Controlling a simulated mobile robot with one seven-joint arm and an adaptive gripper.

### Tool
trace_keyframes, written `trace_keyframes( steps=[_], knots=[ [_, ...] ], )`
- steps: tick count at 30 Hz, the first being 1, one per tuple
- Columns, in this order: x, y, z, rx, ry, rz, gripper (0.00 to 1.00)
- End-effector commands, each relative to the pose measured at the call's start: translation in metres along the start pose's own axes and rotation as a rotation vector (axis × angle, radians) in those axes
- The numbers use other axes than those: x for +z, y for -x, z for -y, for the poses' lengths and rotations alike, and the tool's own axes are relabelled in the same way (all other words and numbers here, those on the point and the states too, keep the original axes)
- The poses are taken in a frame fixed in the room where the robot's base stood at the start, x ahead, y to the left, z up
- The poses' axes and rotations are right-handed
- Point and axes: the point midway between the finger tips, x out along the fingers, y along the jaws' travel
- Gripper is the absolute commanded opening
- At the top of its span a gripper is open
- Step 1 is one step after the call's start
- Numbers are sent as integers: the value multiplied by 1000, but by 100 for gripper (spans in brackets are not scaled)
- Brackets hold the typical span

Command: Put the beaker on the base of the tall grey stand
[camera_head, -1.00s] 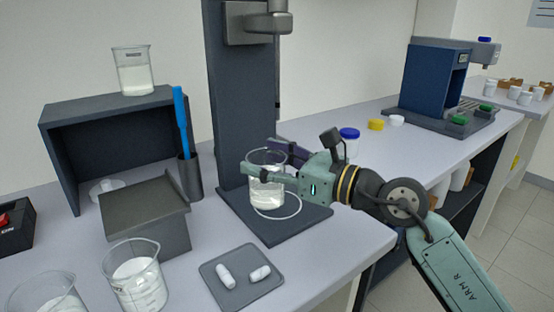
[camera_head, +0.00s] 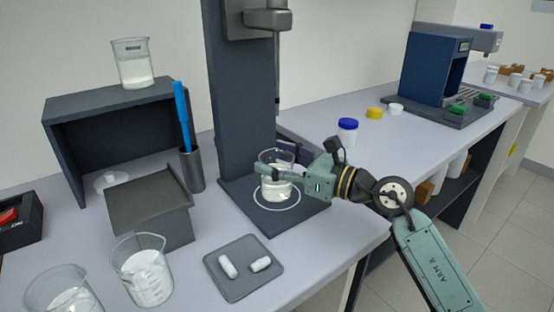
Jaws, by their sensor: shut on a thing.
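The tall grey stand (camera_head: 238,100) rises at the middle of the bench. Its flat dark base (camera_head: 255,217) carries a white ring (camera_head: 268,208). My gripper (camera_head: 277,172) reaches in from the right and is shut on a clear glass beaker (camera_head: 278,187) with white contents. The beaker is upright over the base, and its bottom appears inside the ring. I cannot tell whether it touches the base. The gripper's fingers cover part of the beaker's side.
A beaker (camera_head: 134,66) stands on a dark shelf (camera_head: 60,112). Two more beakers stand at the front left, one of them nearer the middle (camera_head: 145,272). A grey tray (camera_head: 240,286) with two white pieces lies before the base. A blue-capped jar (camera_head: 347,133) stands behind my arm.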

Motion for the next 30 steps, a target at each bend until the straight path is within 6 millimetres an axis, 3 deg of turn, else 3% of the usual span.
trace_keyframes(
  steps=[4, 5, 12, 26, 30],
  knots=[
    [-4, 0, 0, 0, 0, 1, 14],
    [-3, 0, 0, 0, -1, 0, 60],
    [-3, 0, 0, 0, -1, 0, 76],
    [4, 0, 0, 0, -1, 0, 79],
    [-4, 22, 1, -5, 0, 2, 79]
  ],
)
